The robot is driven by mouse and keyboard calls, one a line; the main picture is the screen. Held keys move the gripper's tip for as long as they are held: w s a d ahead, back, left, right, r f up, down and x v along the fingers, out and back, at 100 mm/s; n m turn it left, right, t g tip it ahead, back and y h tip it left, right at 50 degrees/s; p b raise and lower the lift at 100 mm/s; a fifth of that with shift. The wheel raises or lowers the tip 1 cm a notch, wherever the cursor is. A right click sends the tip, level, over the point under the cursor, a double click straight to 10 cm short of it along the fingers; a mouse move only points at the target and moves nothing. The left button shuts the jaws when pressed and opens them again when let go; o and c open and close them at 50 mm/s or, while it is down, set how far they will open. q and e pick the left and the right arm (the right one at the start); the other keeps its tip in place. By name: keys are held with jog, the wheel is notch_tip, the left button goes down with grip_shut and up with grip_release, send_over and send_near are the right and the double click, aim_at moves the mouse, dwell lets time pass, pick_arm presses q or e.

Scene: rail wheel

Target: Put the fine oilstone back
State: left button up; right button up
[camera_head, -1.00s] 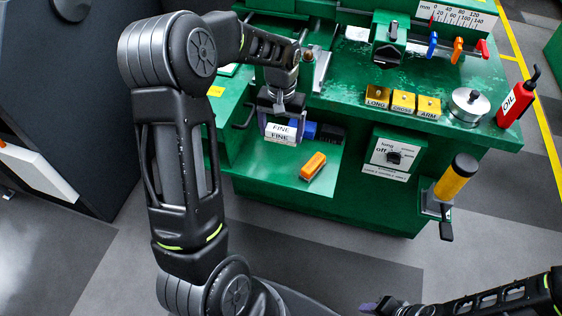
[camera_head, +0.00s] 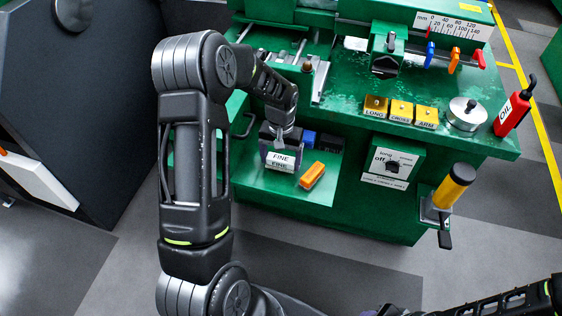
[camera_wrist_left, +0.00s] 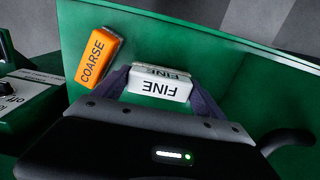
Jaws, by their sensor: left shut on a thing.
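The fine oilstone (camera_head: 281,161) is a white block marked FINE. It also shows in the left wrist view (camera_wrist_left: 160,84), between the two fingers. My left gripper (camera_head: 277,153) is shut on it, low over the left part of the green shelf (camera_head: 300,192). I cannot tell whether the stone touches the shelf. The orange coarse stone (camera_head: 312,175), marked COARSE in the left wrist view (camera_wrist_left: 97,57), lies on the shelf beside it, a small gap away. My right gripper (camera_head: 385,312) shows only in part at the bottom edge.
A blue block (camera_head: 308,139) and a dark block (camera_head: 330,145) stand behind the stones. A control box with a knob (camera_head: 391,163) is right of the shelf.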

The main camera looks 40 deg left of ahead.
aim_at(281, 158)
pick_arm(q)
jog(key=shift+f, duration=0.9)
jog(key=shift+f, duration=0.2)
jog(key=o, duration=1.8)
notch_tip(281, 158, up, 12)
jog(key=shift+r+b, duration=0.25)
jog(key=shift+b, duration=0.25)
